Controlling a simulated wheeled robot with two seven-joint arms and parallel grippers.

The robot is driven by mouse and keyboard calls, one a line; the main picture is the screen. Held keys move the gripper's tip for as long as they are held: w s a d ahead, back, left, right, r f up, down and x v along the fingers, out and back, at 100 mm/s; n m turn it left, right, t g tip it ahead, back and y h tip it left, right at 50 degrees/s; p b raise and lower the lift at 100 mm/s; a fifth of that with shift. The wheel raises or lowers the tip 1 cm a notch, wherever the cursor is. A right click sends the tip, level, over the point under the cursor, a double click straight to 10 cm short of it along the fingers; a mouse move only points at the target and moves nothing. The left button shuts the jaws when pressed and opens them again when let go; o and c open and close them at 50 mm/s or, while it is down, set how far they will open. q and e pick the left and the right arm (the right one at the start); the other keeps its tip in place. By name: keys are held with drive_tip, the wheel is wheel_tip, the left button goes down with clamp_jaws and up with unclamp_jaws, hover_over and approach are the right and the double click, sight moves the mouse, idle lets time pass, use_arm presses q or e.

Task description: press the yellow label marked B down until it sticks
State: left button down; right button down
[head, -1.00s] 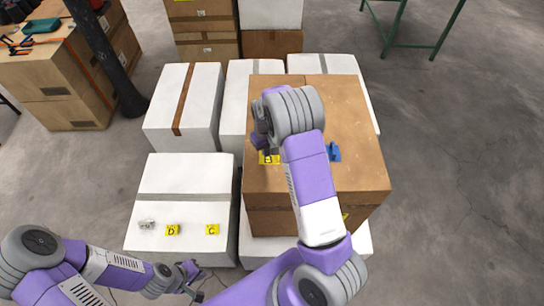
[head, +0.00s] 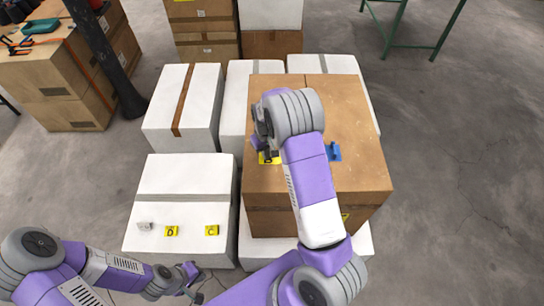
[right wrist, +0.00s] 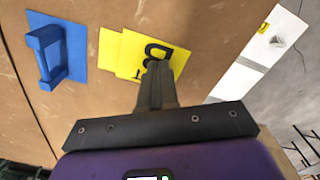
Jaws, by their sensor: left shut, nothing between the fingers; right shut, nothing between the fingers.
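The yellow label marked B (head: 263,160) lies on top of the brown box, partly hidden by my right gripper (head: 267,156). In the right wrist view the label (right wrist: 179,57) shows a black B, and the shut fingertips (right wrist: 156,68) overlap the letter. Whether they touch the label or hover just above it, I cannot tell. Another yellow piece (right wrist: 108,50) shows at the label's left edge, partly covered by it. My left gripper (head: 192,283) is shut and empty, low in the head view in front of the white box.
A blue plate with a raised handle (head: 334,152) lies right of the label on the brown box (head: 360,170). Labels D (head: 171,231) and C (head: 212,231) and a small grey object (head: 144,226) lie on the white box (head: 185,172) at left.

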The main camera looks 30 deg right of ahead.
wheel_tip(320, 180, up, 8)
drive_tip(key=p, duration=0.5)
idle(0.5)
idle(0.4)
